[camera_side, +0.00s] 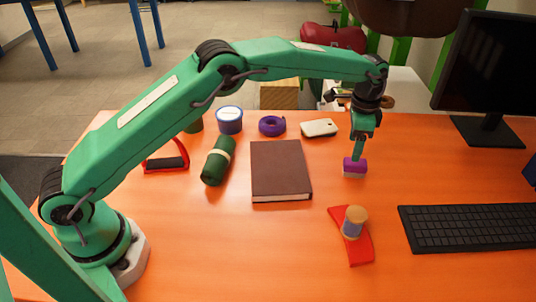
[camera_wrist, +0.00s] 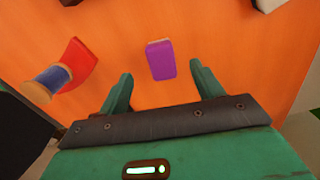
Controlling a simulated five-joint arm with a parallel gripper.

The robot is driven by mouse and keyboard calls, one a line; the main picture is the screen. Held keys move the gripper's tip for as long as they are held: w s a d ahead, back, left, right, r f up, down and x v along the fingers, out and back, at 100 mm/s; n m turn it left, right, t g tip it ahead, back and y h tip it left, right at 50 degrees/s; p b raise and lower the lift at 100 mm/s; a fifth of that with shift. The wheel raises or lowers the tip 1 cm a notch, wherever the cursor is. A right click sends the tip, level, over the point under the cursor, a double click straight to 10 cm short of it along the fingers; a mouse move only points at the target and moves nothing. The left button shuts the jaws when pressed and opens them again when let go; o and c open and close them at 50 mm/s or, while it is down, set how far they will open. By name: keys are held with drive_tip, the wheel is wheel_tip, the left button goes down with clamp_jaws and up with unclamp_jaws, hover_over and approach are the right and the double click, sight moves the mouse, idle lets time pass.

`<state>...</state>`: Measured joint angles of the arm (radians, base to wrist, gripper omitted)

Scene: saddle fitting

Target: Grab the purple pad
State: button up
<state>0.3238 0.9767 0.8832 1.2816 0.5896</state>
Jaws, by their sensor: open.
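The purple pad (camera_side: 355,165) is a small block with a purple top and a paler lower part, lying on the orange desk at the right of the book. It also shows in the wrist view (camera_wrist: 161,60), upper middle, lying between and beyond the lines of my two fingers. My gripper (camera_side: 358,150) points down at the pad in the side view. In the wrist view my gripper (camera_wrist: 160,85) is open, with a finger on each side and nothing held. The side view does not clearly show whether a finger touches the pad.
A red curved piece (camera_side: 352,248) with a spool-like cylinder (camera_side: 354,222) on it lies nearer the front. A brown book (camera_side: 280,170), purple tape roll (camera_side: 272,125), white phone-like object (camera_side: 319,128), green roll (camera_side: 218,160) and black keyboard (camera_side: 470,228) surround the area. Bare desk surrounds the pad.

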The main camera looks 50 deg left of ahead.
sight(351, 162)
drive_tip(key=shift+f, duration=3.9)
drive_tip(key=c, duration=1.1)
drive_tip(key=shift+o, duration=0.2)
drive_tip(key=shift+r, duration=0.15)
drive_tip(key=shift+r, duration=0.55)
wheel_tip(351, 162, up, 3)
drive_tip(key=shift+r, duration=0.1)
drive_tip(key=s+d+r, duration=0.6)
drive_tip(key=s+d, duration=0.1)
drive_tip(key=s, duration=0.1)
drive_tip(key=shift+s+d+r, duration=0.25)
drive_tip(key=shift+s+d, duration=0.05)
drive_tip(key=shift+s, duration=0.1)
